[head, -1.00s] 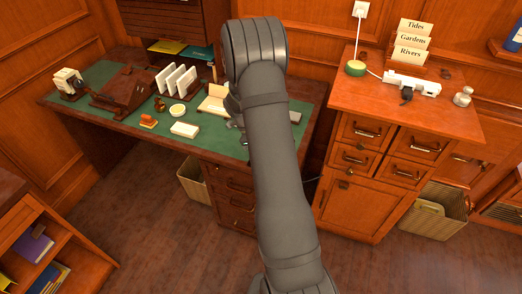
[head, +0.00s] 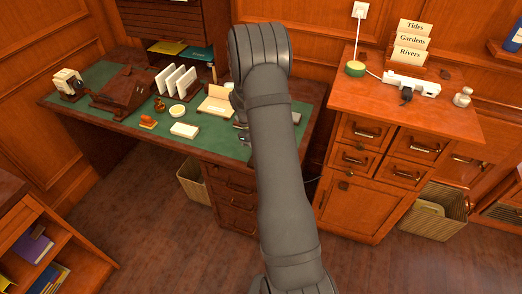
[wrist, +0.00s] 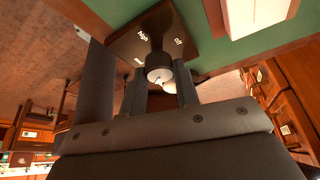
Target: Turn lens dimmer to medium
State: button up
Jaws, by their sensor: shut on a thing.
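White lettering on the plate reads "high" and "off", and a third label is partly covered near my left finger. A small white mark shows on the knob's end, but I cannot tell which label it points to. My gripper (wrist: 161,90) is shut on the knob, one finger on each side. In the head view my arm hides the dimmer and most of the gripper, at the desk's right part.
The green-topped desk (head: 108,78) holds card holders, a stamp, a white block (head: 184,130) and a dark sloped box (head: 122,90). A wooden cabinet (head: 400,112) with a power strip (head: 411,83) stands to the right. A low shelf (head: 50,235) is at lower left.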

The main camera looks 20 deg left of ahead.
jog(key=o, duration=1)
jog(key=shift+c, duration=0.2)
jog(key=v, duration=1.7)
jog(key=shift+a+r, duration=0.15)
jog(key=shift+w, duration=0.15)
